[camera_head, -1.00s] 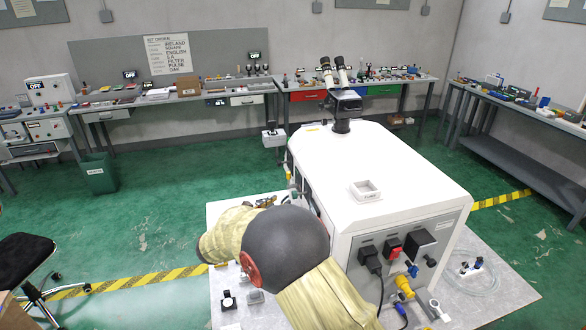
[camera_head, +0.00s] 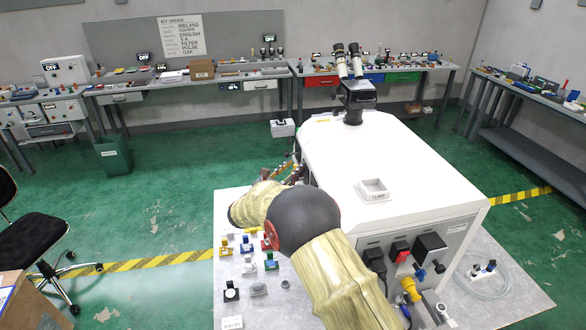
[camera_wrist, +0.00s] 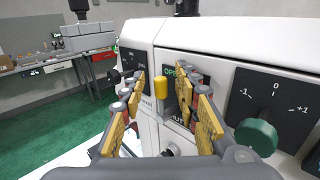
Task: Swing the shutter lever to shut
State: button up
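The shutter lever, with a yellow cylindrical handle (camera_wrist: 160,87), is on the white machine's front in the wrist view. Its dark plate (camera_wrist: 178,96) reads OPEN at the top and SHUT at the bottom. The handle appears nearer the OPEN end. My gripper (camera_wrist: 160,80) is open, with yellow-padded fingers apart on either side of the handle in the picture. I cannot tell whether the handle lies between the fingertips or beyond them. In the head view my arm hides the lever and most of my gripper beside the white machine (camera_head: 400,165).
A green rotary knob (camera_wrist: 257,137) marked -1, 0, +1 sits right of the lever. A white tray (camera_head: 373,190) stands on the machine top, with a binocular eyepiece (camera_head: 350,75) behind. Small coloured parts lie on the grey surface at left.

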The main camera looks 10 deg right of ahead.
jog(key=shift+c, duration=1.2)
grip_shut()
